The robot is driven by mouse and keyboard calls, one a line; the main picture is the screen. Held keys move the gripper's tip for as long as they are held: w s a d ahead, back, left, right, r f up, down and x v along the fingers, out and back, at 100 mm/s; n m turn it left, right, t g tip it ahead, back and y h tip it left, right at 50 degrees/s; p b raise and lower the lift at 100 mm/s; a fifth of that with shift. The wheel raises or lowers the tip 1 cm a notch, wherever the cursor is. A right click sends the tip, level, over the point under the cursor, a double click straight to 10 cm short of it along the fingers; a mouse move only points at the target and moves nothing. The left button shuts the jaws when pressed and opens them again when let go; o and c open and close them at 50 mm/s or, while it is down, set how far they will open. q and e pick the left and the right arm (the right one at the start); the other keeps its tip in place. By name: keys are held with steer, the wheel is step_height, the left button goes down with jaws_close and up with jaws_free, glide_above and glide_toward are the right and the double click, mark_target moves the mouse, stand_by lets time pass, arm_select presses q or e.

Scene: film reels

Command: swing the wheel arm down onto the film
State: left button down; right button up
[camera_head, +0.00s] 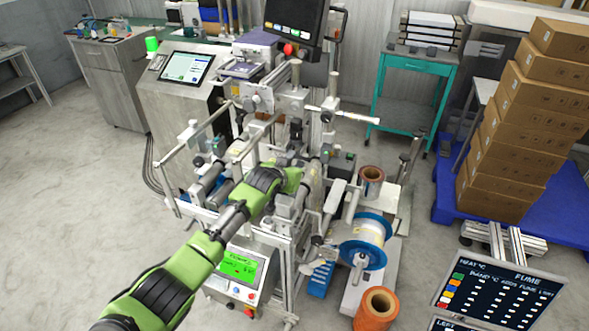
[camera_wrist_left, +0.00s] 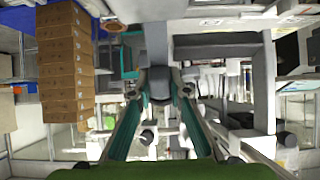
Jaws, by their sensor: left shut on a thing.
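My left arm reaches in from the lower left in the head view. Its gripper (camera_head: 305,165) is inside the machine's frame, its fingers small and partly lost among the metal parts. In the left wrist view the two teal fingers of my left gripper (camera_wrist_left: 161,92) close on a grey part (camera_wrist_left: 159,78), which looks like the wheel arm. I cannot make out its wheel or whether it touches the film. A blue-flanged film reel (camera_head: 366,236) sits at the machine's right side. The film path is hidden behind my arm and the rails. My right gripper is not in view.
Rails and rollers of the machine crowd around my left gripper. A metal bar with a white handle (camera_head: 345,115) sticks out to the right. Copper-coloured rolls (camera_head: 376,306) stand near the reel. Stacked cartons (camera_head: 520,120) stand on a blue pallet at right. Floor at left is clear.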

arm_select(q)
steer(key=shift+w+f, duration=0.15)
steer(key=shift+w, duration=0.1)
steer(key=shift+g, duration=0.3)
steer(key=c, duration=1.9)
jaws_free()
steer(key=v, duration=1.2)
steer(key=shift+s+d, duration=0.1)
steer(key=shift+d, duration=0.05)
